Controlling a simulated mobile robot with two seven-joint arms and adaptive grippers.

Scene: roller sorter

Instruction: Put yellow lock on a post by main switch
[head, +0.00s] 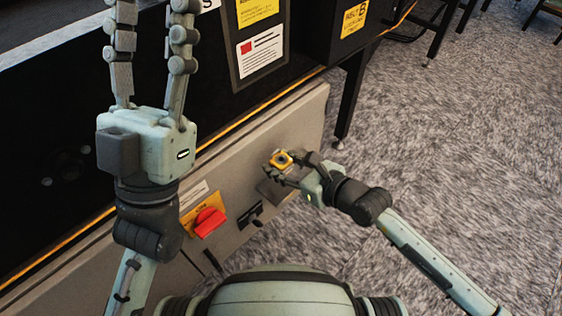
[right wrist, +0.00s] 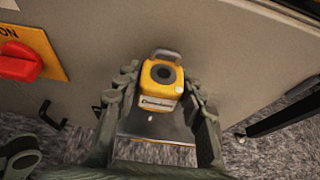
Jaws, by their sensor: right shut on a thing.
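The yellow lock (head: 281,159) is between the fingers of my right gripper (head: 283,168), in front of the grey panel. In the right wrist view the lock (right wrist: 162,84) has a grey shackle at its top, a dark round face and a white label; the fingers of my right gripper (right wrist: 158,92) are on both sides of it. The red main switch (head: 208,221) sits on a yellow plate, left of the lock. A small dark post-like fitting (head: 257,212) is between them, lower down. My left gripper (head: 150,15) is open and empty, fingers pointing up.
A metal ledge (right wrist: 150,125) juts from the panel under the lock. The grey panel (head: 303,120) runs below a black machine with posted signs (head: 260,50). Black table legs (head: 352,90) stand beyond it. Carpet (head: 450,160) is open to the right.

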